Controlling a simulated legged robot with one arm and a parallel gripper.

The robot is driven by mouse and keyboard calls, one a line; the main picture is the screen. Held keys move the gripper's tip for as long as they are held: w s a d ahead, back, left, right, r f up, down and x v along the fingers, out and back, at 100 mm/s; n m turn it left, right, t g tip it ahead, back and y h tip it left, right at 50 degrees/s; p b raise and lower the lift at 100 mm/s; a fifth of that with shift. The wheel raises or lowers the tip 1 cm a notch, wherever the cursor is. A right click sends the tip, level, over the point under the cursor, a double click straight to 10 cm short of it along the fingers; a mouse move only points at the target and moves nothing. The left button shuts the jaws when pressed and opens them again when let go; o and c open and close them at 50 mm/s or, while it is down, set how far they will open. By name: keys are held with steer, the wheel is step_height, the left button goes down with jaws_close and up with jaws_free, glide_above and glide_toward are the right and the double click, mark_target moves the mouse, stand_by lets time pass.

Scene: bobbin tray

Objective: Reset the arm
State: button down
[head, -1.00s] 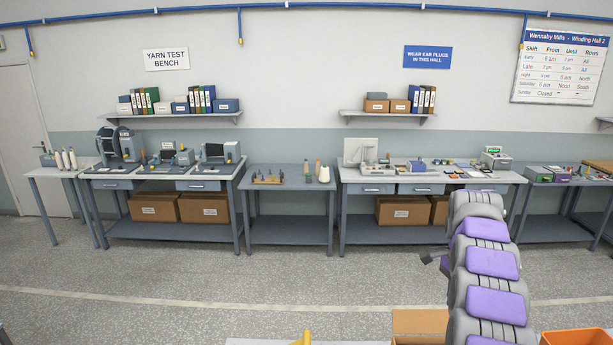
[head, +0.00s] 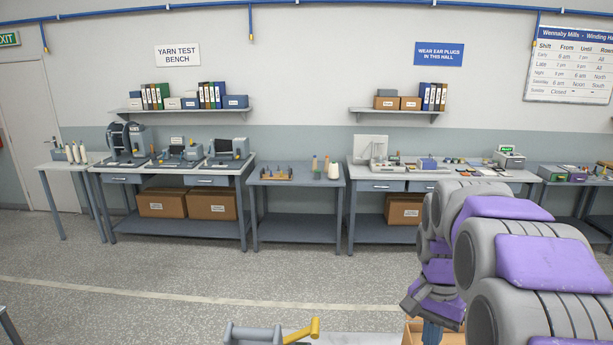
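My arm, with grey links and purple pads, fills the lower right of the head view. It is folded, and its near links hide part of the right-hand bench. My gripper (head: 430,318) is at the lower end of the arm, low in the view and mostly seen from behind. Its fingers are largely hidden or cut off by the bottom edge, so I cannot tell whether it is open or shut. I see nothing held in it.
A grey fixture with a yellow handle (head: 300,331) stands at the bottom centre. Across clear floor (head: 200,270), benches line the wall; the middle table (head: 296,183) carries a small tray with pegs (head: 262,174) and cones.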

steer(key=s+a+f+n+b, duration=0.3)
steer(key=s+f, duration=0.2)
steer(key=s, duration=0.4)
steer(key=s+a+f+n+b, duration=0.2)
steer(key=s+f, duration=0.3)
steer(key=s, duration=0.4)
steer(key=s+a+f+n+b, duration=0.3)
steer(key=s+a+f, duration=0.1)
steer(key=s, duration=0.4)
steer(key=shift+s+a+f+n+b, duration=0.3)
steer(key=shift+s+f+b, duration=0.1)
steer(key=shift+f, duration=0.2)
steer(key=shift+d, duration=0.1)
